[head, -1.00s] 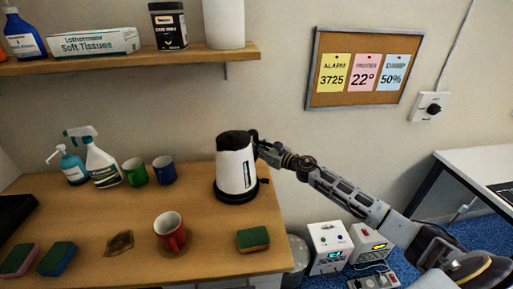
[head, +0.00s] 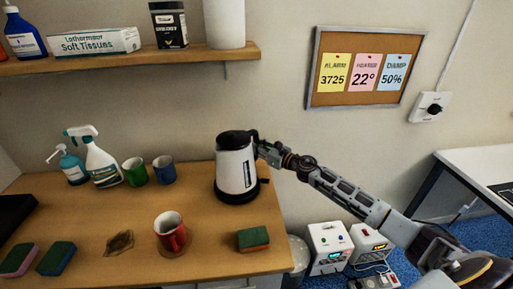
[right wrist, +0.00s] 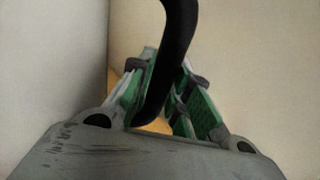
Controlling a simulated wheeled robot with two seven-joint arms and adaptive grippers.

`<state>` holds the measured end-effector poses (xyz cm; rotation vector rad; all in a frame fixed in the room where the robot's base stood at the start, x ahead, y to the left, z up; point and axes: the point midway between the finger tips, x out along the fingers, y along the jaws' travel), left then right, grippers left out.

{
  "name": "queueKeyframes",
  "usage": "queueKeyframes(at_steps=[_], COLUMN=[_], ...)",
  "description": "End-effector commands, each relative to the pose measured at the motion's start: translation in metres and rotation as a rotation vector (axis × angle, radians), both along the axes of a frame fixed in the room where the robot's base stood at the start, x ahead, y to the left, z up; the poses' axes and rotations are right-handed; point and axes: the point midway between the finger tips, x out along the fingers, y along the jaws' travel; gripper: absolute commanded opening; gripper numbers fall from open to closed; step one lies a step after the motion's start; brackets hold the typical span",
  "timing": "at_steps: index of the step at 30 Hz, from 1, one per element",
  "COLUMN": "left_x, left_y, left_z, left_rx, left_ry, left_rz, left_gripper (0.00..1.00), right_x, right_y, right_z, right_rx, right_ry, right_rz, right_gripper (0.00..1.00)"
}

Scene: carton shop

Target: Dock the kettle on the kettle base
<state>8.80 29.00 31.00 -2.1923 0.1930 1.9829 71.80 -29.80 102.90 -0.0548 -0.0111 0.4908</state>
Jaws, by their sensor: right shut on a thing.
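The white kettle (head: 234,170) with a black lid and black handle is upright at the right end of the wooden counter. Its bottom is at the round black kettle base (head: 222,196), and I see no clear gap between them. Whether it is fully seated I cannot tell. My right gripper (head: 262,148) is shut on the kettle's handle, on the right side of the kettle. In the right wrist view the black handle (right wrist: 178,50) runs down between the green-padded fingers of the gripper (right wrist: 168,95). My left gripper is not in view.
A red mug (head: 171,235) on a coaster and a sponge (head: 253,239) stand in front of the kettle. Green (head: 134,171) and blue (head: 163,169) mugs and spray bottles (head: 103,163) are to its left. A shelf (head: 120,62) hangs above. The counter ends just right of the kettle.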

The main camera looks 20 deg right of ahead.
Motion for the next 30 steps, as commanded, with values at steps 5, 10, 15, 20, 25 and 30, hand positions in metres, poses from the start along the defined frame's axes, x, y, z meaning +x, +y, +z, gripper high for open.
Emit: queueKeyframes(at_steps=[5, 10, 15, 20, 25, 30], left_x=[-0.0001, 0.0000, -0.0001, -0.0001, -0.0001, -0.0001], left_y=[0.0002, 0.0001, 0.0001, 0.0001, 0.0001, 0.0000], left_z=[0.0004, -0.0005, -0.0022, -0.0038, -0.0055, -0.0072], left_rx=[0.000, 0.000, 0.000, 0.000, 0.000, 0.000], left_ry=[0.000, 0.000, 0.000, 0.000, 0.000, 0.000], left_rz=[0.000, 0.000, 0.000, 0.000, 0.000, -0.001], left_gripper=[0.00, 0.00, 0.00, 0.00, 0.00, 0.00], right_x=[0.0007, 0.0007, 0.0007, 0.0007, 0.0007, 0.0007], right_y=[-0.0002, -0.0003, -0.0002, -0.0002, -0.0002, -0.0002], right_z=[0.0048, 0.0039, 0.0021, 0.0004, -0.0014, -0.0031], right_rx=[0.005, 0.005, 0.005, 0.005, 0.005, 0.005], right_ry=[-0.005, -0.005, -0.005, -0.005, -0.005, -0.005], right_rz=[-0.001, -0.001, -0.001, -0.001, -0.001, -0.001], right_gripper=[0.00, 0.00, 0.00, 0.00, 0.00, 0.00])
